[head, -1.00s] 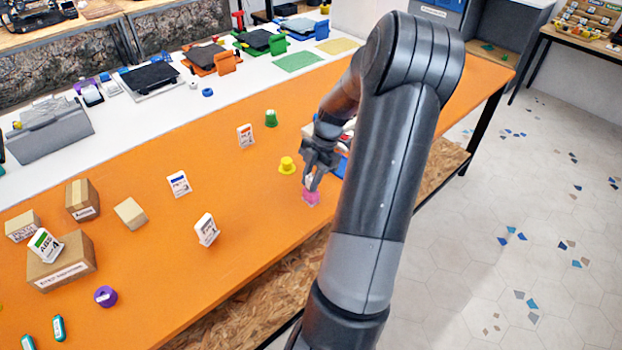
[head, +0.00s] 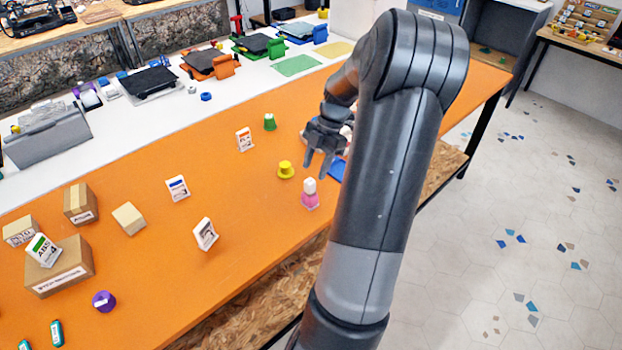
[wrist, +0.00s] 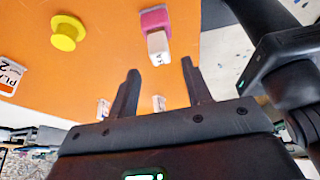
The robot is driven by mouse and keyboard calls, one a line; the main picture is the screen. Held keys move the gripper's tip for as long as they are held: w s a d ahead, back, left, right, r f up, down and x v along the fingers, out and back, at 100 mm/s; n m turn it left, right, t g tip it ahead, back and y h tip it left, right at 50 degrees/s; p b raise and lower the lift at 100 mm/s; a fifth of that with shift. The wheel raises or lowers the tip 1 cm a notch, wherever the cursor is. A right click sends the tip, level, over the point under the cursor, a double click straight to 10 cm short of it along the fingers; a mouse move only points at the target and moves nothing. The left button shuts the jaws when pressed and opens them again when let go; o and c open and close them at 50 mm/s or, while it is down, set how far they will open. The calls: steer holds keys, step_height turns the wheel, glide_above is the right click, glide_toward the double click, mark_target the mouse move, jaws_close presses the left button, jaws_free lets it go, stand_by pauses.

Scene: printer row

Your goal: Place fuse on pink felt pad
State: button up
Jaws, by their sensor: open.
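A small white piece, which I take to be the fuse (head: 310,186), stands upright on the pink pad (head: 310,202) near the front edge of the orange table. In the wrist view the white fuse (wrist: 158,46) sits against the pink pad (wrist: 155,20), touching it. My gripper (head: 317,167) is open and empty, behind and above the pad in the head view. In the wrist view the fingertips (wrist: 160,67) are spread apart, with a gap between them and the fuse.
A yellow knob-shaped piece (head: 286,170) is left of the pad, and a green one (head: 270,122) is farther back. Labelled cards (head: 205,234), cardboard boxes (head: 60,268) and a purple piece (head: 104,300) lie left. A blue item (head: 338,170) is partly hidden by my arm.

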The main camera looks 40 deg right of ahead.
steer(key=v, duration=0.6)
steer(key=a+r+m+h, duration=0.2)
steer(key=a+r+m, duration=0.2)
steer(key=a, duration=0.6)
steer(key=a+r+m+h, duration=0.25)
steer(key=a+r, duration=0.25)
steer(key=a, duration=0.4)
steer(key=s+a+r+m+t, duration=0.2)
steer(key=s+a+m+t, duration=0.3)
steer(key=s+a+m, duration=0.6)
steer(key=s+a, duration=0.2)
steer(key=a, duration=0.2)
steer(key=shift+r+t, duration=0.3)
steer(key=shift+r, duration=0.05)
